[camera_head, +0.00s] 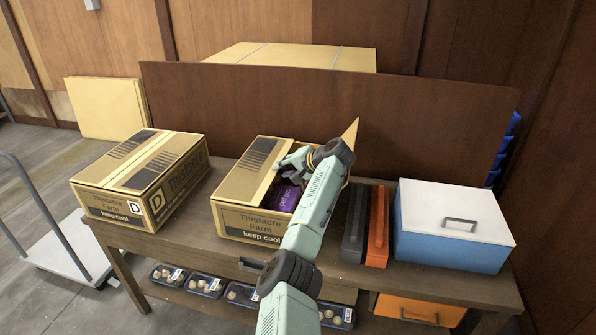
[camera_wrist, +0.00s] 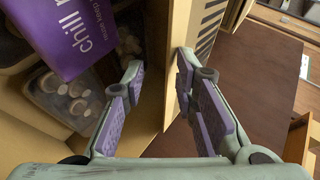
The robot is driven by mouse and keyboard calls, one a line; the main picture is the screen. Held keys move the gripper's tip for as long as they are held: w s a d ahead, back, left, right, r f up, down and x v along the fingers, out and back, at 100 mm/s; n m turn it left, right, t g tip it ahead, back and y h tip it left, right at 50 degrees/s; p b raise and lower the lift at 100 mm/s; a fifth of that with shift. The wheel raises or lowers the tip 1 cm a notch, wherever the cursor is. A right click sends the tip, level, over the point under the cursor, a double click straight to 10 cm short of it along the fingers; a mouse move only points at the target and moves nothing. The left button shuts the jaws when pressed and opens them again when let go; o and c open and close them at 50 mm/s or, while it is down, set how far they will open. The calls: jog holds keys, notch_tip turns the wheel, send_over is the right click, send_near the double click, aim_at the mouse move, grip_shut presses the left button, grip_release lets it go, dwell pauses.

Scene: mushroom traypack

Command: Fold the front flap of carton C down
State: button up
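The middle carton (camera_head: 228,218), marked "Thistacre Farm keep cool", stands partly open on the bench; no letter C is visible on it. Its striped left flap (camera_head: 256,168) lies folded over the top, and a tan flap (camera_head: 352,135) stands up at its right. A purple chill pack (camera_head: 284,197) is inside; it also shows in the wrist view (camera_wrist: 72,38), above packed mushrooms (camera_wrist: 65,98). My gripper (camera_head: 293,160) is over the carton's far side. In the wrist view its fingers (camera_wrist: 160,68) are apart, one on each side of a cardboard panel (camera_wrist: 152,75). My arm hides the carton's right side.
A closed carton marked D (camera_head: 120,208) stands at the left. A black case (camera_head: 355,225), an orange case (camera_head: 378,230) and a blue cooler with a white lid (camera_head: 450,235) stand to the right. A brown board (camera_head: 330,105) rises behind the bench. Mushroom trays (camera_head: 205,285) lie on the lower shelf.

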jog(key=shift+s+d+r+p, duration=0.1)
jog(key=shift+s+d+p, duration=0.55)
jog(key=shift+s+d, duration=0.3)
jog(key=shift+s+d+p, duration=0.6)
jog(key=shift+s+d, duration=0.15)
jog(key=shift+d, duration=0.3)
jog(key=shift+r, duration=0.15)
notch_tip(320, 180, up, 10)
